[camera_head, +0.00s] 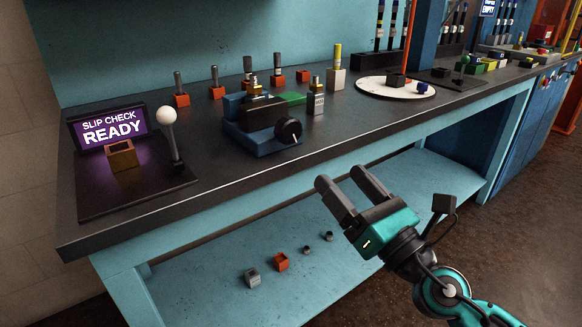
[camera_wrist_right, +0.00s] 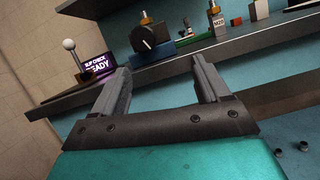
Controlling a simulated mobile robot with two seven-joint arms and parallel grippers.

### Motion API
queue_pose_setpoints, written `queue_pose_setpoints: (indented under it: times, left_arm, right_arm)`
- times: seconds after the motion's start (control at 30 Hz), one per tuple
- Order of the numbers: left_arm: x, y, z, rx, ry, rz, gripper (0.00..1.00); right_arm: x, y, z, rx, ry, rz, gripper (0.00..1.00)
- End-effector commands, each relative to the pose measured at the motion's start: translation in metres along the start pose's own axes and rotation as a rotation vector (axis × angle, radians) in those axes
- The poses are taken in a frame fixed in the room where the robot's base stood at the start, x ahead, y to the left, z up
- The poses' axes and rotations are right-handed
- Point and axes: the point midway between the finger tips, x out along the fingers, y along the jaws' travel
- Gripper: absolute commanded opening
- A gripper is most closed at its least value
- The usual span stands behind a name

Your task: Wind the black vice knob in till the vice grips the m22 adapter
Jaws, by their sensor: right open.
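The blue vice (camera_head: 262,143) stands near the front edge of the bench. Its black knob (camera_head: 288,131), with a white mark, faces the front; the knob also shows in the right wrist view (camera_wrist_right: 150,38). A brass-topped fitting, apparently the m22 adapter (camera_head: 253,87), stands upright at the vice jaws; its lower part is hidden, and I cannot tell whether the jaws touch it. My right gripper (camera_head: 340,178) is open and empty, in front of the bench edge, below and right of the knob, apart from it. My left gripper is not in view.
A grey block with a brass fitting (camera_head: 316,97) stands right of the vice. The slip check sign (camera_head: 110,128) reads READY, beside a white-ball lever (camera_head: 168,118). Orange blocks with pins stand behind. The lower shelf (camera_head: 215,290) holds small blocks. The bench front edge lies between gripper and vice.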

Motion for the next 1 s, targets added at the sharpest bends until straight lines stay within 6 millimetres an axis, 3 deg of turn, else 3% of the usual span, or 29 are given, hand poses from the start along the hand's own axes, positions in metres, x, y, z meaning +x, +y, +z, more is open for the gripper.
queue_pose_setpoints:
  times: [0.1, 0.23, 0.37, 0.8, 1.0]
  left_arm:
    - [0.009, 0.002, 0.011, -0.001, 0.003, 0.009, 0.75]
    - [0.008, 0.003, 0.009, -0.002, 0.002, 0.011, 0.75]
    - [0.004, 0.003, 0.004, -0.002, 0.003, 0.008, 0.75]
    - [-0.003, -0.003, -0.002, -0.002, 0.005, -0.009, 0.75]
    - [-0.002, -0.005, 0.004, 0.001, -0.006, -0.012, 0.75]
  right_arm:
    - [0.002, 0.006, -0.001, -0.237, -0.032, 0.068, 0.75]
    - [0.008, 0.011, 0.005, -0.332, -0.049, 0.092, 0.75]
    - [0.025, 0.013, 0.009, -0.337, -0.052, 0.092, 0.75]
    - [0.110, 0.021, 0.010, -0.332, -0.050, 0.091, 0.75]
    - [0.129, 0.023, 0.009, -0.331, -0.048, 0.091, 0.75]
